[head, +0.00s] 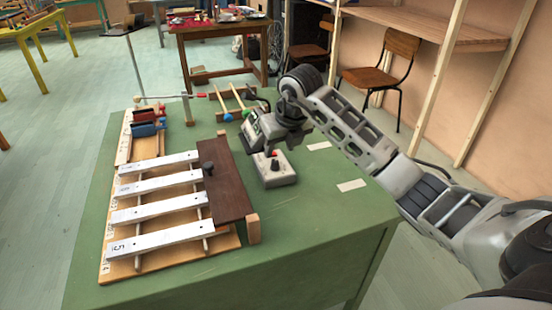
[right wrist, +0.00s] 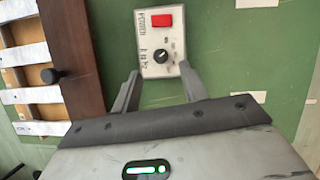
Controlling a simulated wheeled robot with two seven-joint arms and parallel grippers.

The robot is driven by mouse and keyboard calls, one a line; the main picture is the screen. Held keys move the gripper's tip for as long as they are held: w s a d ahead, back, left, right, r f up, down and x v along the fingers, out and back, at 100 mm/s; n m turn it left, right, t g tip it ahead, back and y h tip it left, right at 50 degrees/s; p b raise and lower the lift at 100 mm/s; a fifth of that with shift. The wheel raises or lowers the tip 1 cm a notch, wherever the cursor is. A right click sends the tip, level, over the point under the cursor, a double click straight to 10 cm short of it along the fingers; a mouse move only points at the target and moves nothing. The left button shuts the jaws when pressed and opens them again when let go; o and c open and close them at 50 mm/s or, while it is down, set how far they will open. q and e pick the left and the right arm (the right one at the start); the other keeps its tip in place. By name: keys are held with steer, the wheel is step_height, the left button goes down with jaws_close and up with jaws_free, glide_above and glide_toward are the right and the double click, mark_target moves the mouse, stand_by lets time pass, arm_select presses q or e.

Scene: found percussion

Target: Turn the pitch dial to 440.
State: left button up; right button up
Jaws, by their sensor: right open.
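The pitch dial is a small black knob with a white pointer mark (right wrist: 162,57) on a pale control box (right wrist: 152,30). The same box (head: 276,178) stands on the green table in the head view. A red power switch (right wrist: 162,20) sits beside the dial. My right gripper (right wrist: 160,82) is open and empty, its fingers pointing at the dial end of the box, the dial roughly between their lines. Whether the fingers touch the box is unclear. The marks around the dial are too small to read. My left gripper is in neither view.
A xylophone with several pale metal bars (head: 158,205) and a dark brown board (head: 228,185) lies left of the box. Mallets with blue and red heads (head: 228,117) rest on a rack behind. The green table (head: 310,225) is clear in front and to the right, apart from pale strips.

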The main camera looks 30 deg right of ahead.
mark_target(275, 161)
steer(key=x, duration=0.6)
steer(key=shift+r, duration=0.1)
jaws_close()
